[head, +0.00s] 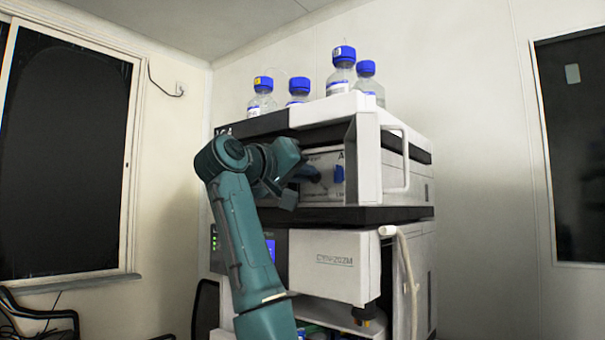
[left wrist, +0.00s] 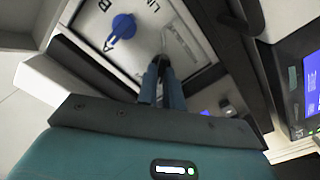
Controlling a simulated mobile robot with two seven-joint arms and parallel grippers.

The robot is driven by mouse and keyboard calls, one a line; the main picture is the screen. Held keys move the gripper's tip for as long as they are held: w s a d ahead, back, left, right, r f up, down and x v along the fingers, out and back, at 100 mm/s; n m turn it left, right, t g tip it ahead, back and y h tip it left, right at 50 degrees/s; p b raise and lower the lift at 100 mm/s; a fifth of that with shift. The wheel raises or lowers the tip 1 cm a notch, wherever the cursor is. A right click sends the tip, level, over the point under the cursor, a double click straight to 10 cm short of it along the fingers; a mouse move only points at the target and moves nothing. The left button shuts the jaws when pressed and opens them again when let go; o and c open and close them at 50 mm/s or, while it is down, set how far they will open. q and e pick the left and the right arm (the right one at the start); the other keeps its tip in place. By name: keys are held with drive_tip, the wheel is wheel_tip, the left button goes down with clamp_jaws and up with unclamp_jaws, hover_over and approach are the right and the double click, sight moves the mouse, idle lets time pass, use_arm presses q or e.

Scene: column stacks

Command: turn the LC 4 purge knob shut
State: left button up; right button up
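The upper unit of the instrument stack, its label (head: 223,130) partly hidden by my arm, has an open front bay. Its pale panel (left wrist: 150,50) carries a blue knob (left wrist: 122,27) beside the letters A and B. The blue knob also shows in the head view (head: 339,173). My left gripper (left wrist: 160,62) reaches into the bay, its fingertips close together at the panel, to one side of the blue knob and apart from it. Whether the fingertips hold a small knob is hidden. In the head view, the left gripper (head: 312,173) is partly covered by my wrist. My right gripper is not in view.
Several blue-capped bottles (head: 341,75) stand on top of the stack. A white door frame with a handle (head: 397,160) juts out right of the bay. A lower unit (head: 335,262) stands beneath, with a pale tube (head: 407,262) at its right.

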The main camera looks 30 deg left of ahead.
use_arm(q)
clamp_jaws()
drive_tip(key=shift+m, duration=0.3)
drive_tip(key=shift+d+m+b, duration=0.1)
drive_tip(key=shift+m+b, duration=0.55)
drive_tip(key=shift+m, duration=2.55)
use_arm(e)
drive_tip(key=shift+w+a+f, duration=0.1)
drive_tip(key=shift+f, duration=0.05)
use_arm(q)
drive_tip(key=shift+r, duration=0.1)
drive_tip(key=o, duration=0.5)
unclamp_jaws()
drive_tip(key=shift+o, duration=0.2)
drive_tip(key=shift+s, duration=0.1)
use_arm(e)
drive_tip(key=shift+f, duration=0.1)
